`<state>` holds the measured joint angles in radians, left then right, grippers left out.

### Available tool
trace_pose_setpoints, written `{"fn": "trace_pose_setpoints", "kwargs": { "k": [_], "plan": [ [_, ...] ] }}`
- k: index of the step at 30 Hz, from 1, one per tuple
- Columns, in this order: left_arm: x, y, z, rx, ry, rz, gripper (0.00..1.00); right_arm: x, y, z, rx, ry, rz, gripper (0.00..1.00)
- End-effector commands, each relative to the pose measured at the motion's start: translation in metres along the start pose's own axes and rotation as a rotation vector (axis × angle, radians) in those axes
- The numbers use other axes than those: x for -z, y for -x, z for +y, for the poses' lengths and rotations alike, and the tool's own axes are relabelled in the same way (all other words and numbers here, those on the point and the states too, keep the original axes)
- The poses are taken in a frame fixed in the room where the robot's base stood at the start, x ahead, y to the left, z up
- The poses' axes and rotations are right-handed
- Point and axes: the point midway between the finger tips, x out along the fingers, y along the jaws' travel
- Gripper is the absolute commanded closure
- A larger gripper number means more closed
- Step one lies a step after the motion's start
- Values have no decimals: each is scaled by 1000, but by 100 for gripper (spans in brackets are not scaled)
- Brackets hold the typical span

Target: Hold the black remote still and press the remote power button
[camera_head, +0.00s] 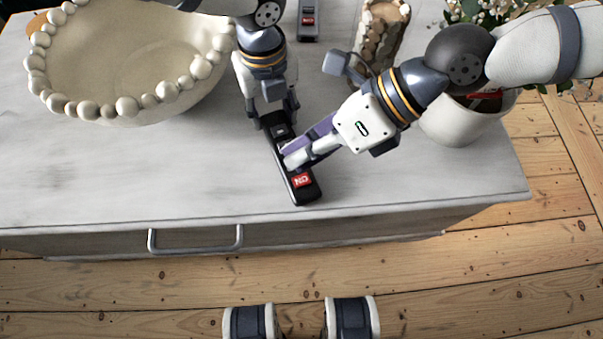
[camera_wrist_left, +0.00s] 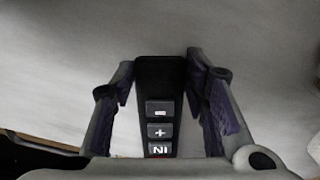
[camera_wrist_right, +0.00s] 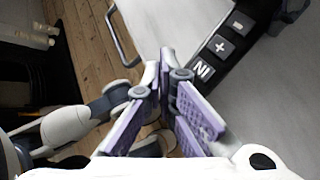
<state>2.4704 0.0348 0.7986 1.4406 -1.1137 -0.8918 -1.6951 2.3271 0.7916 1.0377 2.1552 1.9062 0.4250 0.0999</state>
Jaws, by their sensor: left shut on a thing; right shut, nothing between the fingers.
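The black remote (camera_head: 306,193) lies on the white cabinet top near its front edge, with a red lettered button (camera_head: 302,181) toward its near end. My left gripper (camera_head: 276,118) is shut on its far part. In the left wrist view the remote (camera_wrist_left: 160,72) sits between the two purple-padded fingers, with minus, plus and lettered keys showing. My right gripper (camera_head: 288,159) is shut and empty, its tips over the remote's middle, short of the red button. In the right wrist view its closed fingers (camera_wrist_right: 165,75) are beside the remote (camera_wrist_right: 250,22); I cannot tell whether they touch it.
A large cream bowl (camera_head: 125,60) with a beaded rim stands at left. A second remote (camera_head: 308,20) lies at the back. The front left of the cabinet top is clear.

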Motion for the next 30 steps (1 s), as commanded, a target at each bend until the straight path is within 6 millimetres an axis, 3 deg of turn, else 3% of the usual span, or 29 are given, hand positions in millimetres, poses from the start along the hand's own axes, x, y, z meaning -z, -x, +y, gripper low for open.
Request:
{"fn": "trace_pose_setpoints", "kwargs": {
  "k": [8, 30],
  "plan": [
    [0, 0, 0, 0, 0, 0, 90, -11, 15, 11, 0, 0, -1, 100],
    [0, 0, 0, 0, 0, 0, 90, -12, 16, 11, 0, 1, 0, 100]
  ]
}}
